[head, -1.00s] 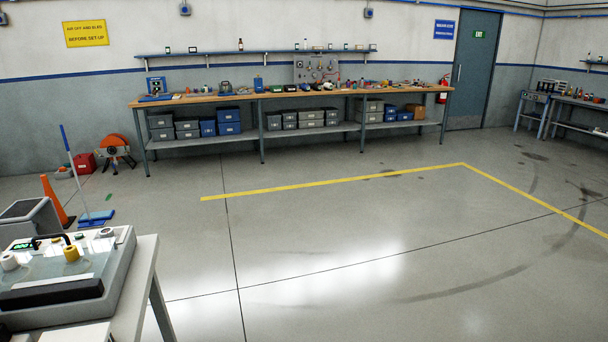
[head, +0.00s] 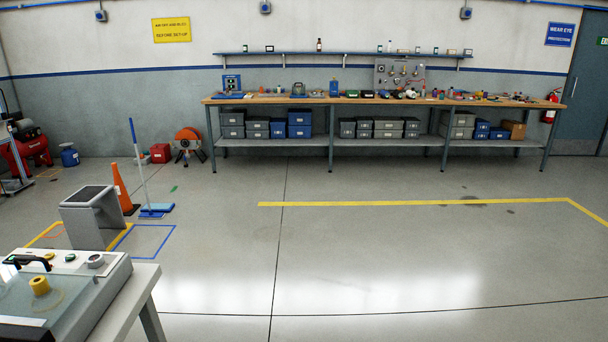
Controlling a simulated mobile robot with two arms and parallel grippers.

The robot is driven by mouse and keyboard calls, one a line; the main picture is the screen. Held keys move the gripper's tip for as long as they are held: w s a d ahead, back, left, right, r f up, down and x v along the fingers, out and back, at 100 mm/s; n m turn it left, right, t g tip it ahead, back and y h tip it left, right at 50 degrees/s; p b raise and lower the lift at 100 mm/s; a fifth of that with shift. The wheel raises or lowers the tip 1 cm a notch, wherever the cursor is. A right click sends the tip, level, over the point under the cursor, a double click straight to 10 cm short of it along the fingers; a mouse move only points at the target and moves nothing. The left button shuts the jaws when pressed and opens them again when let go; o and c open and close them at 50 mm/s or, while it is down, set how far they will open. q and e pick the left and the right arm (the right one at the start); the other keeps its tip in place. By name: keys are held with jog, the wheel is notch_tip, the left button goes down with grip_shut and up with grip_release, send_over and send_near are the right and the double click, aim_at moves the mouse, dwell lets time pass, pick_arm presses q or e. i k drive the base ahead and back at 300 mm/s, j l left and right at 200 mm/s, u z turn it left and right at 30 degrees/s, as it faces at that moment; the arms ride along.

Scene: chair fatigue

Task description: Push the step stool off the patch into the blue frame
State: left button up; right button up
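The grey step stool (head: 106,213), with a dark tread on top, stands upright on the floor at the left of the head view. It stands within a yellow floor outline (head: 42,235), which is the patch as far as I can tell; its near part is hidden behind the bench. The blue frame (head: 170,241) is a thin outline on the floor just right of the stool. The floor inside it looks bare, and its left edge is close to the yellow outline. Neither of my grippers is in view.
A table (head: 147,275) with a grey machine (head: 105,291) fills the near left corner. An orange cone (head: 121,187) and a blue-headed broom (head: 156,210) stand behind the stool and frame. Open floor lies to the right; a long workbench (head: 388,101) lines the back wall.

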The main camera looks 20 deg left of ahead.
aim_at(91, 208)
jog(key=i+j+u, duration=0.25)
jog(key=i, duration=0.75)
jog(key=i+l+u, duration=0.15)
jog(key=i+u, duration=0.15)
jog(key=i, duration=0.7)
jog(key=i+j+u, duration=0.1)
jog(key=i+u, duration=0.2)
jog(key=i, duration=0.25)
jog(key=i+u, duration=0.3)
jog(key=i, duration=0.3)
jog(key=i+l+u, duration=0.25)
jog(key=i, duration=0.3)
jog(key=i+l+u, duration=0.3)
jog(key=i, duration=0.25)
jog(key=i+u, duration=0.15)
jog(key=i, duration=0.5)
jog(key=i+u, duration=0.15)
jog(key=i, duration=0.45)
jog(key=i+l+u, duration=0.15)
jog(key=i, duration=0.5)
jog(key=i+l+u, duration=0.2)
jog(key=i, duration=0.4)
jog(key=i+l+u, duration=0.3)
jog(key=i, duration=0.25)
jog(key=i+l+u, duration=0.35)
jog(key=i+l, duration=0.1)
jog(key=l, duration=0.1)
